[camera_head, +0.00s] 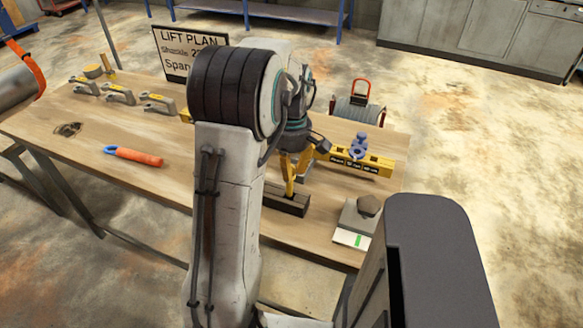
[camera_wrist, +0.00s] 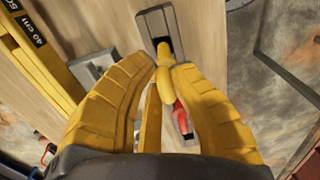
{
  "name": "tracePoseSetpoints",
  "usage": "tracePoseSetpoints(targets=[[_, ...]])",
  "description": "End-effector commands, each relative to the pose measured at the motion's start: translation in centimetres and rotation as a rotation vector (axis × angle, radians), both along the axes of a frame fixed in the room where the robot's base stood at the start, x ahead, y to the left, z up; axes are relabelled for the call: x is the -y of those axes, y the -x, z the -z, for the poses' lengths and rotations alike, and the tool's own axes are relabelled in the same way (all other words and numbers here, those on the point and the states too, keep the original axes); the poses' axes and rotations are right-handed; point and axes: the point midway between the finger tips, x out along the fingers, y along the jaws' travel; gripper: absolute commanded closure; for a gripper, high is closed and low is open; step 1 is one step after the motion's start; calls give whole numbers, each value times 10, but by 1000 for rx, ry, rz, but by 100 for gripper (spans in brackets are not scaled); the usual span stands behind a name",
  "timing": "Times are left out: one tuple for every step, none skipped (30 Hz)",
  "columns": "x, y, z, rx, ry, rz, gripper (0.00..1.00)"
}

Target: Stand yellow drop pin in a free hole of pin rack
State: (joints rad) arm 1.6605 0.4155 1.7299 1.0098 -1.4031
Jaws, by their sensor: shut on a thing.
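My gripper (camera_wrist: 168,76) is shut on the yellow drop pin (camera_wrist: 163,52), which shows between the fingertips in the wrist view. The pin's far end overlaps the dark slot of the pin rack (camera_wrist: 184,22); I cannot tell whether it is in a hole. In the head view the pin rack (camera_head: 284,203) is a dark block near the table's front edge, and my gripper (camera_head: 292,170) is just above it. A yellow part reaches down to the rack's top there. A red item (camera_wrist: 181,117) shows at the rack's other end in the wrist view, partly hidden by the fingers.
A yellow beam (camera_head: 370,163) with a blue shackle (camera_head: 358,146) lies behind and right of the rack. A grey block (camera_head: 360,216) stands to its right. An orange-handled tool (camera_head: 135,156) and several grey shackles (camera_head: 120,94) lie left. My arm hides the table's middle.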

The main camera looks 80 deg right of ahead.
Motion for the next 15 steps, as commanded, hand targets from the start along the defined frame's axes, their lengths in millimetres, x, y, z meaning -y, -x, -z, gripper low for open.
tracePoseSetpoints(targets=[[0,0,2,0,0,0,100],[0,0,3,0,0,0,100],[0,0,4,0,0,0,100],[0,0,4,0,0,0,100],[0,0,5,0,0,0,100],[0,0,6,0,0,0,100],[0,0,6,0,0,0,100],[0,0,7,0,0,0,100],[0,0,8,0,0,0,100],[0,0,9,0,0,0,100],[0,0,9,0,0,0,100],[0,0,10,0,0,0,100],[0,0,11,0,0,0,100],[0,0,11,0,0,0,100],[0,0,12,0,0,0,100]])
